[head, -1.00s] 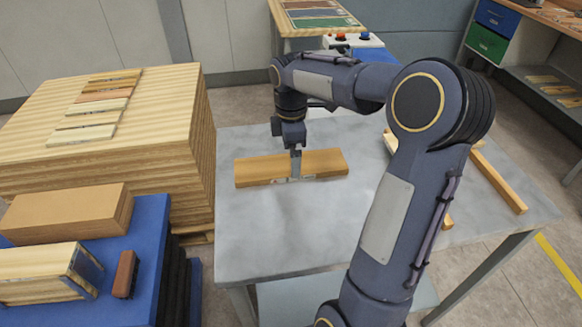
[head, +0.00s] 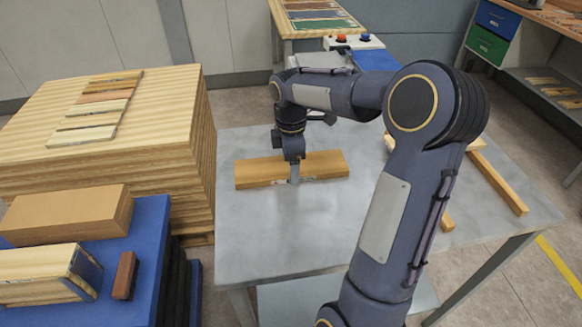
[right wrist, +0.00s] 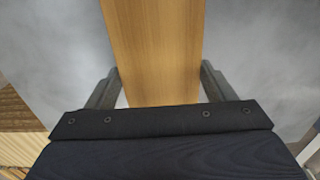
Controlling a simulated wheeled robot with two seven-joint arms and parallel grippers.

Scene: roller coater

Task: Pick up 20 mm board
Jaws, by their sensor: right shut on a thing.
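A light brown wooden board (head: 325,165) lies on the grey metal table, its long side running left to right in the head view, with small labels on its front edge. Its thickness cannot be read. My right gripper (head: 294,176) points down at the board's middle and is shut on it. In the right wrist view the board (right wrist: 155,40) runs between the two fingers of the gripper (right wrist: 160,72), one on each side. The board appears to rest on the table. My left gripper is not in view.
The grey table (head: 270,235) is clear in front of the board. Wooden bars (head: 497,180) lie at its right, partly behind my arm. A tall stack of wood sheets (head: 165,140) stands close on the left.

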